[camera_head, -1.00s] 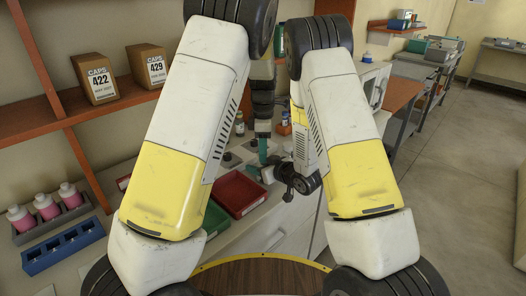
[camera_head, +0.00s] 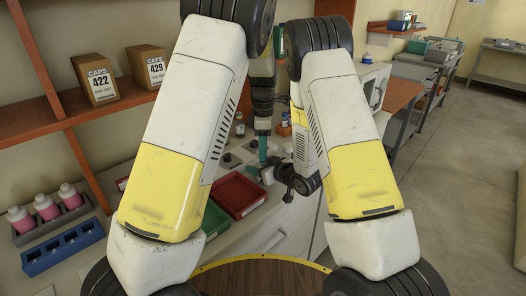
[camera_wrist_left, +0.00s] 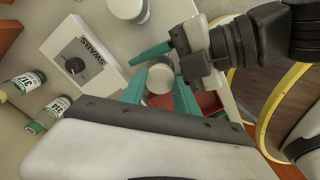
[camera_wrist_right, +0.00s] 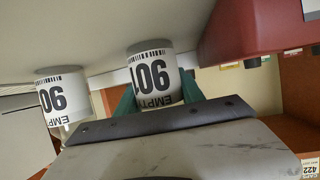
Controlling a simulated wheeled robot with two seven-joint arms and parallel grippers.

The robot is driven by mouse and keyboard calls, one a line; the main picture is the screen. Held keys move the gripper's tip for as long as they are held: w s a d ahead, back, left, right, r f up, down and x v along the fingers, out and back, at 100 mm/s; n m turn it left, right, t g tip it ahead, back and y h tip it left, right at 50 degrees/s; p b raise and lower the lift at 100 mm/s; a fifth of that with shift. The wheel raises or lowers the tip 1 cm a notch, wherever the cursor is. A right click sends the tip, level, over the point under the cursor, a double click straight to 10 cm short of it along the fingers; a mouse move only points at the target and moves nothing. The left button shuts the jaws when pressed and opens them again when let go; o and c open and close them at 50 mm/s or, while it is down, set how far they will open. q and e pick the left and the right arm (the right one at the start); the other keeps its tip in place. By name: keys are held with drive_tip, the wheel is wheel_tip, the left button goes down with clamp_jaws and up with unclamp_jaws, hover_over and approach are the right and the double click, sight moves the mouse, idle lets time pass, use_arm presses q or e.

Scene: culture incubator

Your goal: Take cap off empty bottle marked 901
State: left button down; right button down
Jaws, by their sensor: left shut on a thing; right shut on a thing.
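The empty bottle marked 901 (camera_wrist_right: 154,75) sits between the teal fingers of my right gripper (camera_wrist_right: 158,98), its printed label facing that camera. In the left wrist view the white round cap (camera_wrist_left: 160,78) lies between the teal fingers of my left gripper (camera_wrist_left: 160,95), which are shut on it. The right gripper comes in from the upper right there, a teal finger beside the bottle. In the head view both grippers (camera_head: 263,152) (camera_head: 268,172) meet above the bench, and the bottle is mostly hidden. Whether the cap is still seated on the bottle cannot be told.
Another similarly labelled bottle (camera_wrist_right: 62,95) stands nearby in the right wrist view. A red tray (camera_head: 240,193) is in front. Pink bottles (camera_head: 45,207) and a blue rack (camera_head: 64,248) are left.

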use_arm(q)
drive_tip(key=shift+r, duration=0.6)
drive_tip(key=shift+r, duration=2)
use_arm(e)
drive_tip(key=c, duration=0.6)
unclamp_jaws()
drive_tip(key=shift+c, duration=0.2)
